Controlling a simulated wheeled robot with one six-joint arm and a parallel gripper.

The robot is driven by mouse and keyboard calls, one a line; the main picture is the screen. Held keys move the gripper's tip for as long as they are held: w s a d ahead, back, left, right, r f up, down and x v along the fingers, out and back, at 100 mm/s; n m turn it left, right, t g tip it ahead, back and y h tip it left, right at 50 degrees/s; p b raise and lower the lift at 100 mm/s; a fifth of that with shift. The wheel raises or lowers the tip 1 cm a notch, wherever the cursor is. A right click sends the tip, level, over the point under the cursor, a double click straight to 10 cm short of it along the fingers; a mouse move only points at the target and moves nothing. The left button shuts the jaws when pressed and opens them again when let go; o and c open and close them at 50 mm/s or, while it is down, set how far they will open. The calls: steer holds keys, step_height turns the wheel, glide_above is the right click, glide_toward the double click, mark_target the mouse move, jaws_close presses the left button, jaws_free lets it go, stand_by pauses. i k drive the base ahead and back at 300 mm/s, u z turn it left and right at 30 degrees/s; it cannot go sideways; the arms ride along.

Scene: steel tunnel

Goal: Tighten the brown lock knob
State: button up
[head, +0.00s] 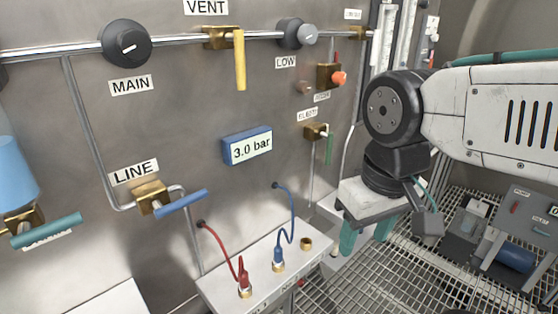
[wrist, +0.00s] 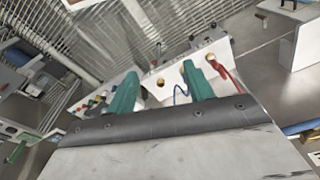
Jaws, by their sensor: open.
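A small brown knob (head: 303,87) shows on the steel wall panel in the head view, under the LOW dial and left of a brass fitting with an orange-red knob (head: 339,78). It looks like the lock knob, but its label is too small to read. My gripper (head: 366,233) points down with its teal fingers apart and empty. It is to the right of and well below the brown knob, apart from the wall. In the wrist view the open fingers (wrist: 161,90) point toward a white box; I cannot make out the brown knob there.
The white box (head: 225,290) with red and blue hoses stands below the panel. Valve handles stick out from the wall: yellow (head: 240,60), blue (head: 180,203), green (head: 329,148).

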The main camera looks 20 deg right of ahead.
mark_target(302, 87)
steer(key=z, duration=1.2)
steer(key=k, duration=0.65)
steer(key=u, duration=1.2)
steer(key=i, duration=0.5)
